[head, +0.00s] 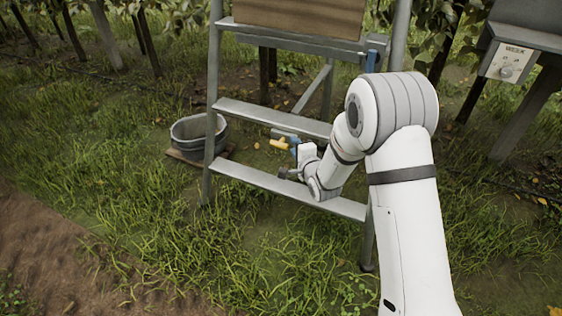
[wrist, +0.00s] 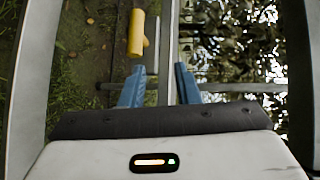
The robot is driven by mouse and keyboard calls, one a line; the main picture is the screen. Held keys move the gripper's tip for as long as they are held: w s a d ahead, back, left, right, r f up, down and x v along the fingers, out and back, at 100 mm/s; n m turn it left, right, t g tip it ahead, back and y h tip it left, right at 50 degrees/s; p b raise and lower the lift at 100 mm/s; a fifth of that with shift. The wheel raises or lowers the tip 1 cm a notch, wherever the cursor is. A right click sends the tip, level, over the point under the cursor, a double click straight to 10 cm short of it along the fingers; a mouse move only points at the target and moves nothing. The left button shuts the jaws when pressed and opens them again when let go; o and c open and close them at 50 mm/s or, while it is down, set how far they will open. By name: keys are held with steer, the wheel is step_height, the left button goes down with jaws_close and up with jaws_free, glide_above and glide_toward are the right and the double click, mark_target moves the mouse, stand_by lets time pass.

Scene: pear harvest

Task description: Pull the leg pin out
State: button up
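A yellow piece (wrist: 143,32), which looks like the leg pin's grip, shows at the top of the wrist view beside a grey bar (wrist: 167,50). It also shows in the head view (head: 279,144), between two steps of the ladder (head: 245,111). My gripper (wrist: 160,80) has its two blue fingers spread apart. The grey bar passes through the gap between them in the picture; I cannot tell whether they touch it. The yellow piece lies beyond the fingertips, nearer the left finger and apart from it. In the head view my gripper (head: 295,147) is just right of the yellow piece.
A grey bucket (head: 197,133) stands on a wooden board left of the ladder. A wooden crate (head: 300,15) rests high on the ladder. A grey box with a dial (head: 507,63) stands at right. Ladder rails and steps close in on my arm. Grass lies in front.

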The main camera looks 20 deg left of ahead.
mark_target(279, 143)
steer(key=shift+m+y, duration=0.3)
steer(key=shift+y, duration=0.2)
steer(key=f, duration=0.1)
steer(key=a+f, duration=0.1)
steer(key=a+f+b, duration=0.1)
steer(key=f, duration=0.1)
steer(key=shift+s, duration=0.35)
steer(key=shift+b+x, duration=0.95)
steer(key=shift+x, duration=2.95)
steer(key=shift+s+a+r, duration=0.1)
steer(key=shift+r, duration=0.05)
steer(key=shift+c, duration=0.4)
jaws_close()
